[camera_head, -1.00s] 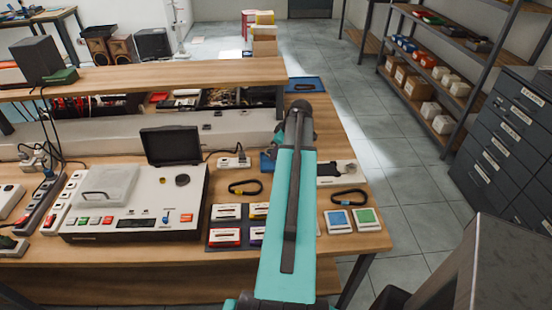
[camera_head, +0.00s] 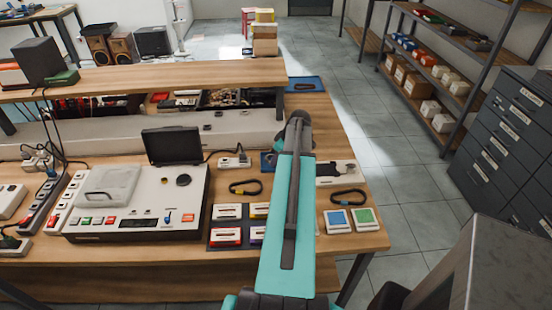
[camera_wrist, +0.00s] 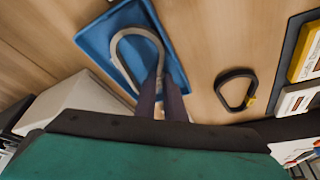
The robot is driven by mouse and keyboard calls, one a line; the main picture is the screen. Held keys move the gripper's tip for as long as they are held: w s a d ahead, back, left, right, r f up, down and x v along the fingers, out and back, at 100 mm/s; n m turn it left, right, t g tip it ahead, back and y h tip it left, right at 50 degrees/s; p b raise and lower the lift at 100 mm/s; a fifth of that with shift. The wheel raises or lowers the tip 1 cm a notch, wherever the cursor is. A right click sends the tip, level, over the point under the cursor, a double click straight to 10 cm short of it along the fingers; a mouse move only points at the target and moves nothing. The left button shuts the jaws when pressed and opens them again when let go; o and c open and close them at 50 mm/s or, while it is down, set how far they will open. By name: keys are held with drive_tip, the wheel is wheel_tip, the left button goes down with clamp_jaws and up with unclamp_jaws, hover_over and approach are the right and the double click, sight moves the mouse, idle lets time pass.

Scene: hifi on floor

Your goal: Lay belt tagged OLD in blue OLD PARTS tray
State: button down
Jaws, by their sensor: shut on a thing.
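A grey belt loop (camera_wrist: 124,41) shows in the wrist view, its near end between the fingers of my gripper (camera_wrist: 162,98). My gripper is shut on it. The loop is over the blue tray (camera_wrist: 92,42), within its outline; I cannot tell if it touches the tray floor. No OLD tag is readable. In the head view a corner of the blue tray (camera_head: 265,161) shows beside my arm, which hides my gripper and the held belt.
A black belt with a yellow tag (camera_head: 245,188) lies left of my arm; it also shows in the wrist view (camera_wrist: 236,106). Another dark belt (camera_head: 349,197) lies to the right. Cassettes (camera_head: 226,236), a white machine (camera_head: 128,222) and another blue tray (camera_head: 304,85) stand on the bench.

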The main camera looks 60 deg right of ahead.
drive_tip(key=shift+f, duration=0.2)
drive_tip(key=c, duration=1.8)
unclamp_jaws()
drive_tip(key=shift+c, duration=0.2)
drive_tip(key=shift+r, duration=0.3)
drive_tip(key=b+v, duration=0.3)
drive_tip(key=v, duration=0.8)
drive_tip(key=shift+s+r, duration=0.25)
drive_tip(key=shift+r, duration=0.05)
drive_tip(key=shift+s, duration=0.1)
